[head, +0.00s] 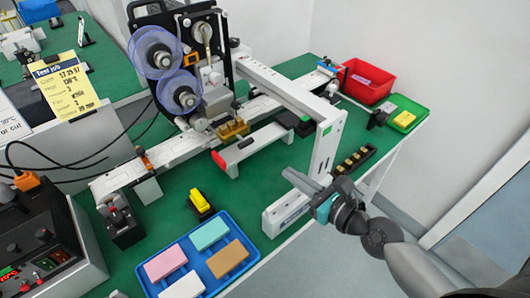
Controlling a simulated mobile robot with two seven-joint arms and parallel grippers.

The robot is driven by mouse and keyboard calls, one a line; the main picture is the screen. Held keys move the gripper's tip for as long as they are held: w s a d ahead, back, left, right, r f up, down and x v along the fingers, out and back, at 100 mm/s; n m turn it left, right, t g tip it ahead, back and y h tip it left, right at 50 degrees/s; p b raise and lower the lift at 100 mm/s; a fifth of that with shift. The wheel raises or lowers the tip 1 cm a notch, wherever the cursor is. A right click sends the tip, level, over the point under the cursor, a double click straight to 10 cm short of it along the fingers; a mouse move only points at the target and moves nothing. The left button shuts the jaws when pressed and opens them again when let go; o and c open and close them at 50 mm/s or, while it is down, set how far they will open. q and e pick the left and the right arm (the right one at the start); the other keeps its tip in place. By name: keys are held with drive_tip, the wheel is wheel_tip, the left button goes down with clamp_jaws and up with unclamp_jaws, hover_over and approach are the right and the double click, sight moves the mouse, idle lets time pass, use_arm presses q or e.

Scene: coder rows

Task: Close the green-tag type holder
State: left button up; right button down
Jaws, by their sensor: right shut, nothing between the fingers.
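A small green tag (327,131) shows on a white upright part (325,150) at the front end of a long white arm (280,88). This arm reaches out from the coder machine (185,65) toward the right front of the table. I cannot tell exactly how the holder joins the machine. My right gripper (299,181) is shut and empty, low in front of the upright part, with its fingers pointing up and left. I cannot tell whether it touches the white part. My left gripper is not in view.
A white bar with a red end (218,160) lies left of the green tag. A blue tray (222,283) of coloured blocks and a yellow-topped block (200,200) are at the front. A red bin (368,82) and green tray (420,107) stand at the back right.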

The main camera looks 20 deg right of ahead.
drive_tip(key=shift+a, duration=0.1)
drive_tip(key=shift+w+r+m, duration=0.1)
drive_tip(key=shift+w+m, duration=0.05)
drive_tip(key=shift+m, duration=0.15)
drive_tip(key=w, duration=0.3)
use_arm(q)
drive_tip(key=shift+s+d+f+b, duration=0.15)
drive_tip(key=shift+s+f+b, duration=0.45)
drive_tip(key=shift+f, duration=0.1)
use_arm(e)
approach(247, 142)
drive_tip(key=x, duration=0.6)
drive_tip(key=shift+w+f, duration=0.15)
drive_tip(key=shift+f, duration=0.25)
drive_tip(key=shift+r+x, duration=0.2)
drive_tip(key=shift+x, duration=0.8)
drive_tip(key=shift+r+x, duration=0.2)
drive_tip(key=shift+x, duration=0.8)
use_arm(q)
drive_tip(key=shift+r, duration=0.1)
